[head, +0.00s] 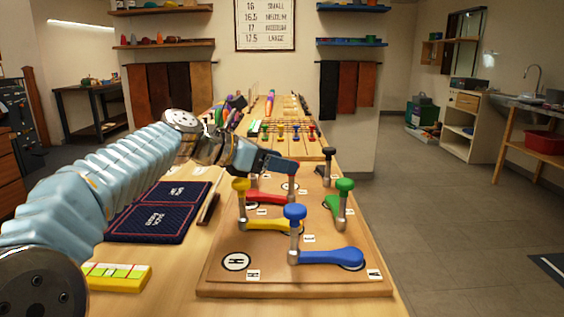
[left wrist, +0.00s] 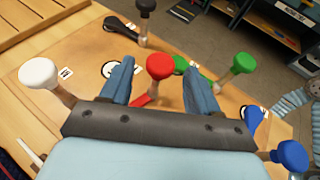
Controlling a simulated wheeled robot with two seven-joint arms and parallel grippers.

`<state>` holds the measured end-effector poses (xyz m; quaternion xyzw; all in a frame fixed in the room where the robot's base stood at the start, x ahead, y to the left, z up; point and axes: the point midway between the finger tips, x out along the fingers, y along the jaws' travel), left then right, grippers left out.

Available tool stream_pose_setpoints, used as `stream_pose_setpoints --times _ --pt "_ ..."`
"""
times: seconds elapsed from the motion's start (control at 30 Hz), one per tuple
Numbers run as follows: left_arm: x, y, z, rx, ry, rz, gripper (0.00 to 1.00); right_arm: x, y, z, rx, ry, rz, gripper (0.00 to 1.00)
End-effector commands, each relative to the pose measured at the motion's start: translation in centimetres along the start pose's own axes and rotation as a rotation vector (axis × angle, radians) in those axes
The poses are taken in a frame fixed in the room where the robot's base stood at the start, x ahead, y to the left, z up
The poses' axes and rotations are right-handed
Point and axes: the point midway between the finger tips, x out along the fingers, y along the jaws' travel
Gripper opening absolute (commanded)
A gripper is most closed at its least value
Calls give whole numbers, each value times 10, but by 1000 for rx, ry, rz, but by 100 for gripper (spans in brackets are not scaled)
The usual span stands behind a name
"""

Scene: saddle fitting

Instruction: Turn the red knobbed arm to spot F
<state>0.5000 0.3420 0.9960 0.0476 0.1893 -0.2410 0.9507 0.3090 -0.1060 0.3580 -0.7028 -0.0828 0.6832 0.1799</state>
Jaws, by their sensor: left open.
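The red knobbed arm (head: 266,196) lies on a wooden board (head: 215,279) in the head view, its post upright at its right end. Its red knob (left wrist: 160,66) shows in the left wrist view, between my fingers with gaps on both sides; in the head view the gripper hides it. My left gripper (head: 280,164) is open above the red arm's post, and its two blue fingers (left wrist: 160,88) show in the left wrist view. A circled spot (left wrist: 109,69) lies near the left finger. I cannot read which spot is F. My right gripper is not in view.
The yellow arm (head: 268,224), blue arm (head: 330,257), green knob (head: 344,184) and black knob (head: 328,153) stand close around on the board. A white knob (left wrist: 38,73) is left in the wrist view. A spot marked H (head: 236,261) is at the board's front left.

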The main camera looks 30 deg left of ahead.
Motion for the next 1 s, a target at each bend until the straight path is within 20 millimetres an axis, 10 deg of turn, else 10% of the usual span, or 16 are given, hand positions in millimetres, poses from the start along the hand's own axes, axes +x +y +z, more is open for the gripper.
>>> stream_pose_setpoints --times 0.43,0.83,1.0 --pt "14 0 0 1 0 -1 61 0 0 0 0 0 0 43" --pt "14 0 0 1 0 0 0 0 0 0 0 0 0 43" --pt "14 0 0 1 0 0 0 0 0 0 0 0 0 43"
